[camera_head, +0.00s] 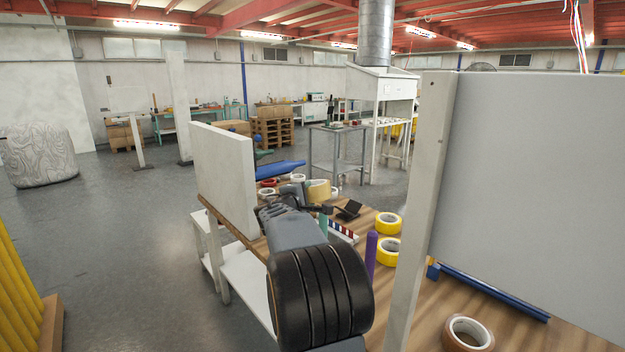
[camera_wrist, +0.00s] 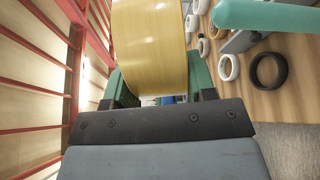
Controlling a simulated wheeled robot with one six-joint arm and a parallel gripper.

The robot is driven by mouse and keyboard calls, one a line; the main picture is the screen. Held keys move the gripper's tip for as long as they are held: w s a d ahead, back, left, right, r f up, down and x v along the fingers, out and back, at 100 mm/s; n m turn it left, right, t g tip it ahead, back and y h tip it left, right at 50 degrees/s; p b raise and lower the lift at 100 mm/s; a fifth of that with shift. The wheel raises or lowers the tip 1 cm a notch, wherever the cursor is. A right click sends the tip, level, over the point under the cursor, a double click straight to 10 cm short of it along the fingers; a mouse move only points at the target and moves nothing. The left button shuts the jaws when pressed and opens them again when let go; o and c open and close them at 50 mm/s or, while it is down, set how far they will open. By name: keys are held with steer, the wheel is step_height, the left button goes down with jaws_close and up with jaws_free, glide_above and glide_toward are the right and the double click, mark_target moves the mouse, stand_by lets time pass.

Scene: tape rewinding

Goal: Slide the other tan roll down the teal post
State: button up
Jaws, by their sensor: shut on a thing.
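My gripper (camera_head: 306,194) is shut on a tan roll (camera_head: 319,190), holding it above the table. In the wrist view the roll (camera_wrist: 150,45) fills the top middle between my green finger pads, its shiny outer side towards the camera. The teal post (camera_head: 323,226) stands on the table just below the roll in the head view, partly behind my arm. In the wrist view the post (camera_wrist: 265,14) shows at the top right, its rounded tip apart from the roll. Whether the roll's hole lines up with the post is hidden. No second tan roll shows on the visible part of the post.
A purple post (camera_head: 371,251) and yellow rolls (camera_head: 388,223) stand right of the teal post. A brown roll (camera_head: 467,333) lies at the near right. White rings (camera_wrist: 228,67) and a black ring (camera_wrist: 269,71) lie on the wooden table. Upright panels (camera_head: 225,172) flank the table.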

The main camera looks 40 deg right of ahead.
mark_target(310, 187)
steer(key=d+r, duration=0.1)
steer(key=s+r, duration=0.1)
steer(key=shift+s+d+r+m, duration=0.15)
steer(key=shift+d+r+m, duration=0.15)
steer(key=shift+d+m, duration=0.1)
step_height(310, 187, down, 10)
steer(key=b, duration=0.8)
steer(key=shift+r, duration=0.15)
steer(key=o, duration=1.2)
steer(key=shift+c, duration=0.2)
steer(key=shift+a, duration=0.15)
steer(key=v, duration=1.3)
steer(key=shift+a, duration=0.35)
